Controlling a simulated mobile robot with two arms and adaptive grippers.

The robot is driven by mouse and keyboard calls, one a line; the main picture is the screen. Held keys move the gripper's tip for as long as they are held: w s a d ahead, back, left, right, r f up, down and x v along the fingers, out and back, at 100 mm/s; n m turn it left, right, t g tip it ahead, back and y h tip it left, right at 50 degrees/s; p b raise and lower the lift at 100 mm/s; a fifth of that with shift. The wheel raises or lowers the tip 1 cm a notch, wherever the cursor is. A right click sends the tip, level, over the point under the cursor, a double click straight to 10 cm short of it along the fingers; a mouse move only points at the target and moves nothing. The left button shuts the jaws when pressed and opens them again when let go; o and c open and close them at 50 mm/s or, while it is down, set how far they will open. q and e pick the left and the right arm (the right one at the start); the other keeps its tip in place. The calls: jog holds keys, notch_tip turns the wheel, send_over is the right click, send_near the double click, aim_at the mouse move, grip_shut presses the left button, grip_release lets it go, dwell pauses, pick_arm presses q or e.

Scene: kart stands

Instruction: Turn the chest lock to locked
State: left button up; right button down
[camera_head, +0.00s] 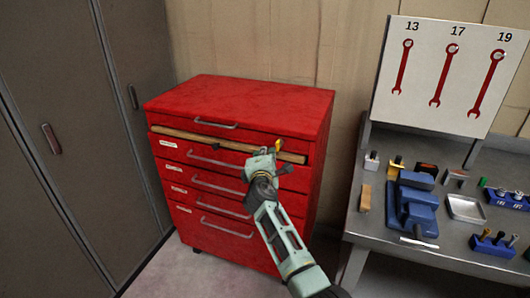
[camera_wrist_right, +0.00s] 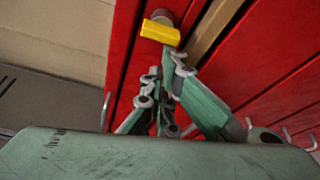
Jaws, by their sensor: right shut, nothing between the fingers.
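The red tool chest (camera_head: 240,95) stands against the back wall with its drawers facing me. The chest lock shows as a small yellow key or knob (camera_head: 277,145) near the right end of the top drawer front. In the right wrist view the yellow lock piece (camera_wrist_right: 160,31) sits on a round base on the red front, just beyond my fingertips. My right gripper (camera_head: 268,156) is shut and empty, close to the lock; it also shows in the right wrist view (camera_wrist_right: 168,72). I cannot tell if it touches the lock. My left gripper is not in view.
A wooden strip (camera_head: 200,137) runs across the chest front below the top drawer. A grey workbench (camera_head: 385,255) at right holds a blue vise (camera_head: 410,205), a tray (camera_head: 466,208) and small tools. A wrench board (camera_head: 445,75) stands behind it. Grey lockers (camera_head: 60,120) are at left.

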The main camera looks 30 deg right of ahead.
jog(key=n+g+p, duration=0.1)
jog(key=n+p, duration=0.2)
jog(key=p, duration=0.1)
jog(key=s+d+f+n+g+h+p, duration=0.1)
jog(key=n+g+p, duration=0.1)
jog(key=n+p, duration=0.1)
jog(key=s+d+f+n+g+p, duration=0.1)
jog(key=n+p, duration=0.3)
jog(key=p, duration=0.2)
jog(key=shift+s+d+g, duration=0.2)
jog(key=shift+s+g, duration=0.05)
jog(key=shift+g, duration=0.15)
jog(key=shift+s+d+n+h, duration=0.2)
jog(key=shift+n+h, duration=0.1)
jog(key=shift+h, duration=0.1)
jog(key=shift+s+f, duration=0.1)
jog(key=shift+p, duration=0.3)
